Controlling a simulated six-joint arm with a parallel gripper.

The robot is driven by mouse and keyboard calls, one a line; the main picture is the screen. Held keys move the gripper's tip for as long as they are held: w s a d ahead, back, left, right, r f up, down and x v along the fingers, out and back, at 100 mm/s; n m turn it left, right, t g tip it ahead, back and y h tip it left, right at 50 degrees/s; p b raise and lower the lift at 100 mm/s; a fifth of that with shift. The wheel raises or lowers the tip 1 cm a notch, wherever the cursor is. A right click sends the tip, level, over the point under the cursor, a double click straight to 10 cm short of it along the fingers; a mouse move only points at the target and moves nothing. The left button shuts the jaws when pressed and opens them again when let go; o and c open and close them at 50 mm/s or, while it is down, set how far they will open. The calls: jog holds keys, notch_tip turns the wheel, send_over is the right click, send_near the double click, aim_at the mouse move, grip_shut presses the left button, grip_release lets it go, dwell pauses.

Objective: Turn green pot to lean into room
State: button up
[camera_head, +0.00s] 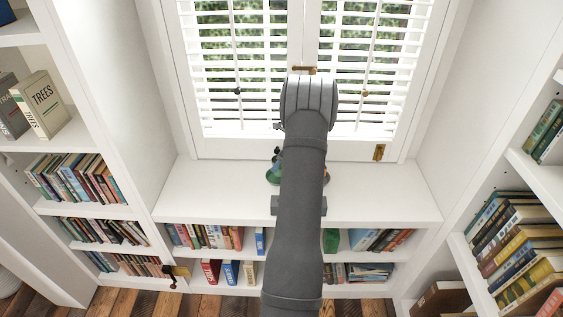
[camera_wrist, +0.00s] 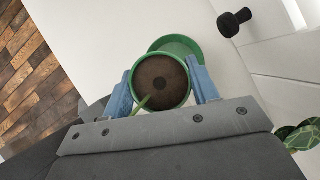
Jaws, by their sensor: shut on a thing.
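The green pot (camera_wrist: 164,58) shows from above in the wrist view, with brown soil and a thin green stem (camera_wrist: 142,105) that slants to the lower left. My gripper (camera_wrist: 161,72) is shut on the pot, one blue finger on each side. A green saucer (camera_wrist: 183,44) shows behind the pot; I cannot tell whether the pot rests on it. In the head view my arm hides most of this, and only a bit of green (camera_head: 272,178) shows at its left edge on the white sill (camera_head: 225,200).
White shutters (camera_head: 255,50) stand behind the sill. A black knob (camera_wrist: 235,22) sticks out near the pot, and green leaves (camera_wrist: 300,136) show at lower right in the wrist view. Bookshelves (camera_head: 75,180) flank both sides. The sill is clear on the left and right.

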jog(key=m, duration=0.1)
jog(key=m+t+h, duration=0.1)
jog(key=m, duration=0.1)
jog(key=w+m+t, duration=0.1)
jog(key=m, duration=0.1)
jog(key=shift+a+f+h, duration=0.3)
jog(key=shift+a+f, duration=0.05)
jog(key=m, duration=0.1)
jog(key=m+t+h, duration=0.1)
jog(key=m, duration=0.1)
jog(key=w+m, duration=0.1)
jog(key=shift+f+m+t+h, duration=0.25)
jog(key=shift+m+t+h, duration=0.05)
jog(key=shift+h, duration=0.1)
jog(key=shift+f, duration=0.15)
jog(key=shift+f, duration=1.4)
jog(key=o, duration=1.4)
jog(key=shift+s, duration=0.1)
jog(key=shift+c, duration=0.2)
jog(key=v, duration=1.7)
jog(key=shift+r, duration=0.2)
jog(key=shift+f, duration=0.1)
